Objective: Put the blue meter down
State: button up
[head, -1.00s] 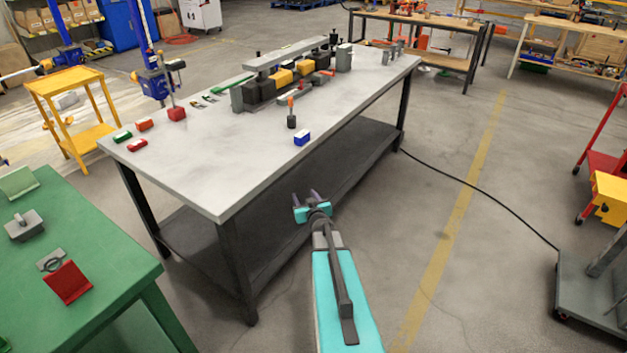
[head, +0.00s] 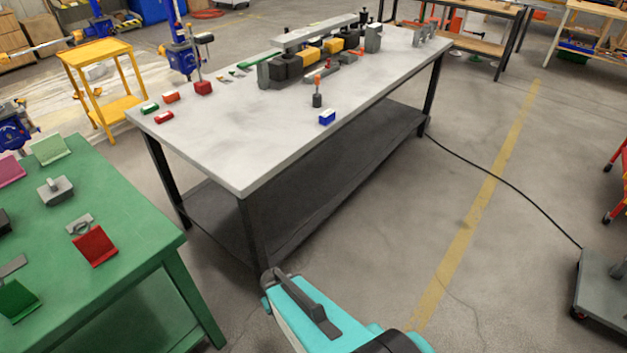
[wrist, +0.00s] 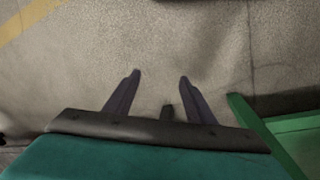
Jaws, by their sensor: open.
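The blue meter (head: 327,118), a small blue block with a white top, sits on the grey-white table (head: 215,150) near its front long edge. Nothing is touching it. My gripper (wrist: 160,80) shows in the wrist view with its two dark fingers apart and nothing between them, over bare floor. In the head view my arm reaches up from the bottom, in front of the table, and the fingers are hidden there. The gripper is well away from the meter.
A green table (head: 130,215) with coloured stands is at the left; its green edge (wrist: 285,125) shows in the wrist view. A screwdriver-like tool (head: 317,98) stands close to the meter. A grey cart (head: 603,290) is at the right. Floor between is clear.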

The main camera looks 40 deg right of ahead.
jog(key=s+a+n+g+y, duration=0.2)
jog(key=s+a+g, duration=0.3)
jog(key=s+a, duration=0.5)
jog(key=s, duration=0.4)
jog(key=shift+s+a+r, duration=0.35)
jog(key=shift+a+r, duration=0.05)
jog(key=c, duration=0.5)
